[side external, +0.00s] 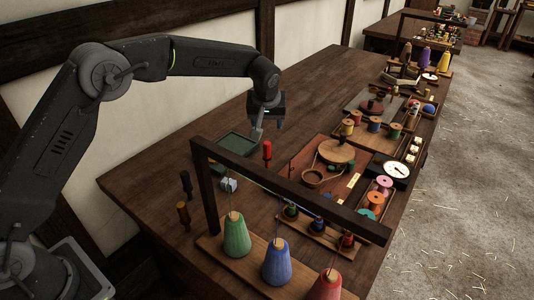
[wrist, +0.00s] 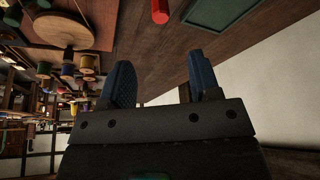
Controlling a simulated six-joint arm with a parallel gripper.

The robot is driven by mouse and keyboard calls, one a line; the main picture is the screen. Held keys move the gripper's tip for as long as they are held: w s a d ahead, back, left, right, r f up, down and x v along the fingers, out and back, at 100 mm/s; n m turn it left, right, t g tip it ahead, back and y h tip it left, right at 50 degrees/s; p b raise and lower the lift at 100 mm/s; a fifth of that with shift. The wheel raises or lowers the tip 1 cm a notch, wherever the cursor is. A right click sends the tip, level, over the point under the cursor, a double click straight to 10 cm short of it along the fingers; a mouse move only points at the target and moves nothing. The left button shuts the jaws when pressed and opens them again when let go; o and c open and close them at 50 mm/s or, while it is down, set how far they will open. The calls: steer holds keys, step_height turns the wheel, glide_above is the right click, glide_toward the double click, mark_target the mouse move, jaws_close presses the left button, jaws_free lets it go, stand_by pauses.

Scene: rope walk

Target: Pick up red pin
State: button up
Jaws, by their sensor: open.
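The red pin (side external: 267,150) stands upright on the dark wooden table, behind the wooden frame's crossbar in the side view. It has a red top and a dark lower part. Its red part also shows at the top edge of the wrist view (wrist: 160,12), cut off by the frame. My gripper (side external: 268,122) is above the table and a little above the pin. In the wrist view my gripper (wrist: 160,70) has its two blue-grey fingers apart with nothing between them. The pin lies beyond the fingertips, not touching them.
A green tray (side external: 236,141) lies left of the pin. A wooden frame (side external: 290,190) with thread cones stands in front. A board (side external: 313,182) lies right.

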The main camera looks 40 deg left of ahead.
mark_target(267, 143)
steer(key=x, duration=0.8)
steer(key=shift+s+x, duration=0.15)
steer(key=shift+x, duration=1.2)
steer(key=shift+s+x, duration=0.15)
steer(key=shift+x, duration=1.2)
steer(key=shift+d+f, duration=0.15)
steer(key=c, duration=1)
